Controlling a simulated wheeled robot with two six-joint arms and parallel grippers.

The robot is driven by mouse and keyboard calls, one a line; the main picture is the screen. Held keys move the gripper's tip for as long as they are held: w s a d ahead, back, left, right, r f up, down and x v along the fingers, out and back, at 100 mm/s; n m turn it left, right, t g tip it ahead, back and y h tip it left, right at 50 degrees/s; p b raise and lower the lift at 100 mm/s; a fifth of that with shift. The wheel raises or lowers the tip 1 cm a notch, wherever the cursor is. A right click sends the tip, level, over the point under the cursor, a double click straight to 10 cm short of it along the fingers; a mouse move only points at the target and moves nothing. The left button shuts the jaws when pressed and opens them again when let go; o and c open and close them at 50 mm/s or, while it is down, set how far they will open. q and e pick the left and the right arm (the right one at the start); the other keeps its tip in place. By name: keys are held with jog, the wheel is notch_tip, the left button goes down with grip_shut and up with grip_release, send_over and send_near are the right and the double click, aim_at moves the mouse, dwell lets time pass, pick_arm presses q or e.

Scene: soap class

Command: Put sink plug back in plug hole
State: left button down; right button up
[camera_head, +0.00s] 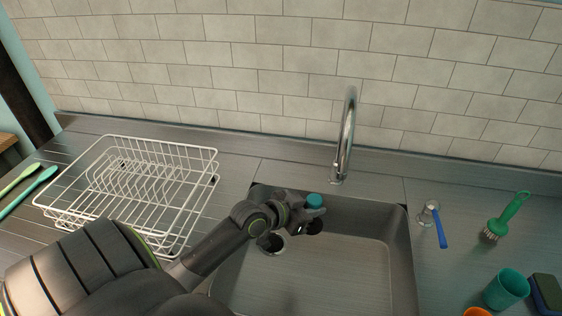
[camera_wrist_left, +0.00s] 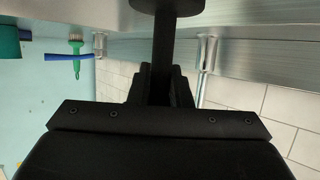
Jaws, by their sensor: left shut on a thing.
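My left gripper (camera_head: 306,217) is above the back left part of the sink (camera_head: 335,275). In the left wrist view its fingers (camera_wrist_left: 163,85) are closed around the stem of a black sink plug (camera_wrist_left: 167,38), whose wide round disc is cut off by the top edge. In the head view the plug is hard to make out; a dark round shape shows at the gripper's tip. The plug hole (camera_head: 272,249) is a round metal ring in the sink floor, left of the gripper and partly covered by my arm. My right gripper is not in view.
A tap (camera_head: 346,135) rises behind the sink. A white wire dish rack (camera_head: 130,185) stands left. A small teal thing (camera_head: 314,200) shows beside the gripper. The sink's right half is clear.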

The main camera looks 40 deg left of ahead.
pick_arm(q)
jog(key=a+f+n+g+y+p, duration=0.1)
jog(key=a+f+n+g+y, duration=0.55)
jog(key=n+y, duration=0.3)
jog(key=a+f+n+g+y+p, duration=0.2)
jog(key=a+f+n+g+y, duration=0.35)
jog(key=a+n+y, duration=0.4)
jog(key=d+f+n+g+b, duration=0.1)
jog(key=f+b, duration=0.1)
jog(key=s+d+f+n+g+h+b, duration=0.1)
jog(key=f+n+b, duration=0.1)
jog(key=b, duration=0.1)
jog(key=s+d+f+n+g+b, duration=0.1)
jog(key=f+b, duration=0.1)
jog(key=shift+d+f+n+h+b, duration=0.2)
jog(key=shift+f+n+h+b, duration=0.1)
jog(key=shift+f+b, duration=0.1)
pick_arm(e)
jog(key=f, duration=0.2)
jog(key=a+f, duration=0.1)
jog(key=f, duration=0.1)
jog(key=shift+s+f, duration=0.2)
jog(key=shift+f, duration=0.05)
pick_arm(q)
jog(key=shift+r, duration=0.1)
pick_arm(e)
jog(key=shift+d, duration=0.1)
